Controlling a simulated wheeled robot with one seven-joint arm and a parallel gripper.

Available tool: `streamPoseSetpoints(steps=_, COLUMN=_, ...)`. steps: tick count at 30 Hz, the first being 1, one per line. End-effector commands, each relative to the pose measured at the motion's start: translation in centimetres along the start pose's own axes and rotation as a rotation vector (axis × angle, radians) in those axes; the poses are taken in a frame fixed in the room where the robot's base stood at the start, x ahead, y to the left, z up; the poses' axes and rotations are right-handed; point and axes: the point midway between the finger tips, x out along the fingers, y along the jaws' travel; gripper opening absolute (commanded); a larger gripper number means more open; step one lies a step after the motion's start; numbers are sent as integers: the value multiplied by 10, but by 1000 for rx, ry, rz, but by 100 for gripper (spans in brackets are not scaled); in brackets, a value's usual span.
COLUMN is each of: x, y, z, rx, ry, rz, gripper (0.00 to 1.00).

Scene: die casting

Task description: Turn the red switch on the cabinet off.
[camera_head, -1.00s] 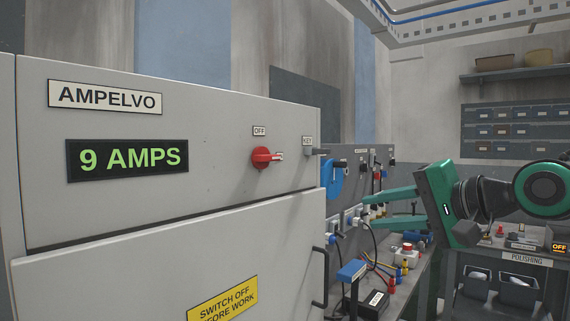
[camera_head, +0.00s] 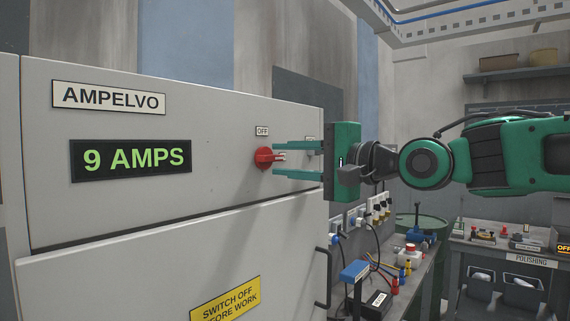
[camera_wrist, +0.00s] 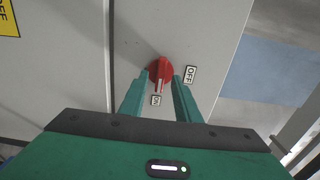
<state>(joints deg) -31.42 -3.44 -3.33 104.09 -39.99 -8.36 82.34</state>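The red switch (camera_head: 263,158) is a round knob with a handle on the front of the grey cabinet (camera_head: 225,115). Its handle points right in the head view, away from the OFF label (camera_head: 262,131) above it. In the wrist view the red switch (camera_wrist: 160,70) has its handle towards the ON label (camera_wrist: 155,100), and the OFF label (camera_wrist: 190,75) is to its right. My gripper (camera_head: 275,160) is open in front of the cabinet, one finger above and one below the handle. In the wrist view my gripper (camera_wrist: 163,78) has its fingers either side of the switch. Contact cannot be told.
A green display (camera_head: 131,160) reads 9 AMPS. A yellow sign (camera_head: 225,300) is on the lower door, with a black door handle (camera_head: 322,277) at its right. A cluttered bench (camera_head: 410,275) stands right of the cabinet. The panel around the switch is otherwise flat.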

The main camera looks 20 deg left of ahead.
Motion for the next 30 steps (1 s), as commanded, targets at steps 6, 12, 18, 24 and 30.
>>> streamPoseSetpoints(steps=6, x=13, y=0, z=0, rx=0, ry=1, rz=0, gripper=30)
streamPoseSetpoints(steps=12, x=14, y=0, z=0, rx=0, ry=1, rz=0, gripper=30)
streamPoseSetpoints(steps=18, x=14, y=0, z=0, rx=0, ry=0, rz=0, gripper=0)
streamPoseSetpoints(steps=24, x=14, y=1, z=0, rx=-1, ry=0, rz=1, gripper=0)
streamPoseSetpoints(steps=30, x=14, y=1, z=0, rx=-34, ry=0, rz=3, gripper=0)
